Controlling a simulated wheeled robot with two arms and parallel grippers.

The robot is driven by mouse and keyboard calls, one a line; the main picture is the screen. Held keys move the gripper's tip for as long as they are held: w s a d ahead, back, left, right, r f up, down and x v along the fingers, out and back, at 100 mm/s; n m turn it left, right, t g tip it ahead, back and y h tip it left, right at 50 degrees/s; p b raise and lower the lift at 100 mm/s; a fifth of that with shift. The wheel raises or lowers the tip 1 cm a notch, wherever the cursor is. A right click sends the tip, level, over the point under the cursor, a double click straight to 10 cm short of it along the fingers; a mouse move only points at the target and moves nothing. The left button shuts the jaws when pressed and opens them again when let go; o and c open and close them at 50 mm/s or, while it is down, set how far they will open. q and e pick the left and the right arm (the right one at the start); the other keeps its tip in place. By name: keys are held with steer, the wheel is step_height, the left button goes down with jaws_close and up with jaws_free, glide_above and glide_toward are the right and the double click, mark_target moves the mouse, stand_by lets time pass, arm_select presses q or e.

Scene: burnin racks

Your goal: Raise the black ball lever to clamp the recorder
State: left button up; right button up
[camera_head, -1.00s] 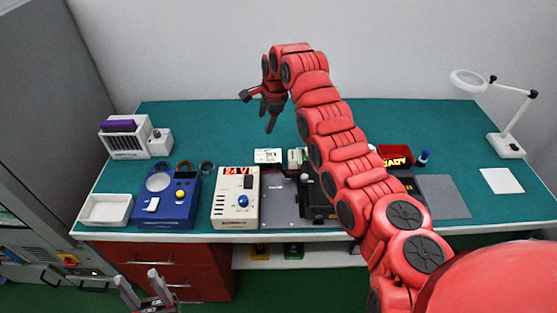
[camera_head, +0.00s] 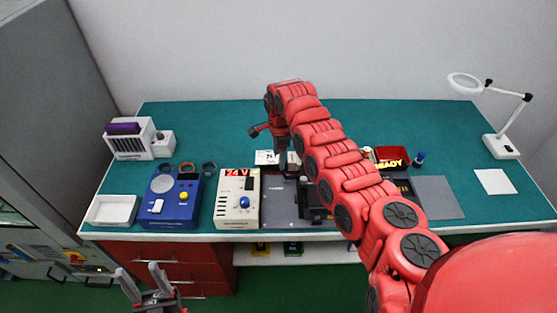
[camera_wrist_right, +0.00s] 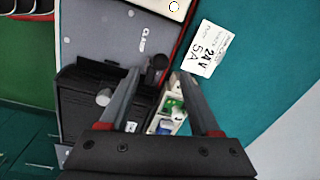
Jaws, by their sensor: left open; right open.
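In the right wrist view, a dark round knob, likely the black ball lever (camera_wrist_right: 158,65), stands beside a "CLAMP" label on a grey plate (camera_wrist_right: 105,35). It lies just beyond my right gripper (camera_wrist_right: 156,86), which is open and empty with its fingers apart. A black boxy unit (camera_wrist_right: 78,120), perhaps the recorder in its holder, lies left of the fingers; a grey cylinder (camera_wrist_right: 104,97) shows on it. In the head view, the black unit (camera_head: 314,207) is partly hidden by my right arm. My left gripper (camera_head: 140,270) is open and empty, low in front of the bench.
The cream 24 V supply (camera_head: 227,214) and blue tester (camera_head: 172,216) stand left of the plate. A white card (camera_wrist_right: 205,50) lies on the green bench. A red bin (camera_head: 393,153) and magnifier lamp (camera_head: 500,144) are at right.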

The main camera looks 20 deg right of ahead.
steer(key=shift+w+f, duration=0.2)
steer(key=shift+f, duration=2.3)
steer(key=shift+c, duration=0.3)
jaws_close()
